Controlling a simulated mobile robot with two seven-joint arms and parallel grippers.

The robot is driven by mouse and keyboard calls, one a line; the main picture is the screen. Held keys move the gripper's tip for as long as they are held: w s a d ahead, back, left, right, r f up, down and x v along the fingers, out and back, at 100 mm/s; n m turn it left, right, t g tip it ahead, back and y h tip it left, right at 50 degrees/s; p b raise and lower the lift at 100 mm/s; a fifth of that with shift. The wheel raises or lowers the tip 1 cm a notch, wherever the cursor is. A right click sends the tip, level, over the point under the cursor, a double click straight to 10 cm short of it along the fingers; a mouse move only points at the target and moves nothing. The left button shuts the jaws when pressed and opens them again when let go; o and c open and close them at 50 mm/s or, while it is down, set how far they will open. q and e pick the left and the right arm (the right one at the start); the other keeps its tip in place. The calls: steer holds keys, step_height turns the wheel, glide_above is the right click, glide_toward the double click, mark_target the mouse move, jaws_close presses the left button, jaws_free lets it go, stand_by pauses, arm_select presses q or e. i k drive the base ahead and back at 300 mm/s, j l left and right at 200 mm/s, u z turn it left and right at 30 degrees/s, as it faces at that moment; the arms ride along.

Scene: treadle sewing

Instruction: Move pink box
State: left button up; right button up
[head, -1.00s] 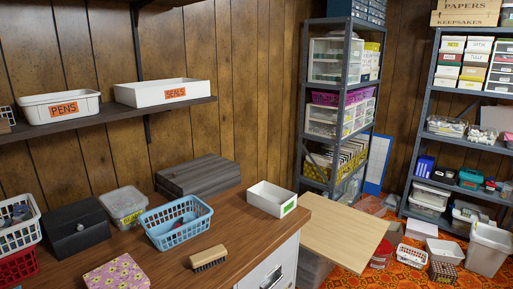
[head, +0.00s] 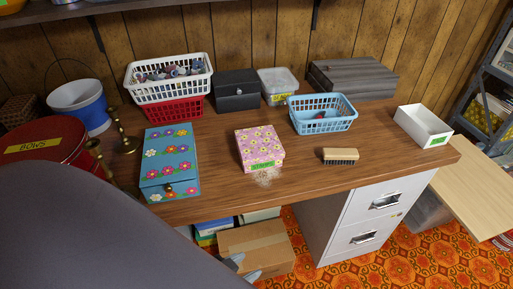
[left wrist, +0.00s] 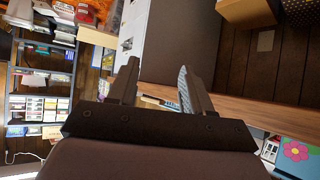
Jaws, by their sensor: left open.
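The pink box (head: 259,148), with a flower pattern and a green label on its front, sits upright on the wooden desk (head: 225,118) near its front edge. A pale speckled patch (head: 266,177) lies on the desk just in front of it. My left gripper (head: 243,266) shows at the bottom of the head view, in front of the desk and apart from the pink box. In the left wrist view its two fingers (left wrist: 157,88) stand apart with nothing between them. The pink box is not seen in the left wrist view. My right gripper is in neither view.
A blue flowered box (head: 169,163) stands left of the pink box. A brush (head: 341,155) and a blue basket (head: 323,113) are on the right, a white tray (head: 423,126) farther right. Baskets and a black box (head: 237,90) stand behind. A cardboard box (head: 257,246) is under the desk.

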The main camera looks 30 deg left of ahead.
mark_target(261, 149)
steer(key=i+l+u, duration=0.1)
steer(key=u, duration=0.75)
steer(key=i+l+u, duration=0.1)
steer(key=l+u, duration=0.2)
steer(key=i+l+u, duration=0.1)
steer(key=l+u, duration=0.2)
steer(key=i+l+u, duration=0.1)
steer(key=l+u, duration=0.15)
steer(key=l, duration=1.85)
steer(key=i+u, duration=0.05)
steer(key=i, duration=0.05)
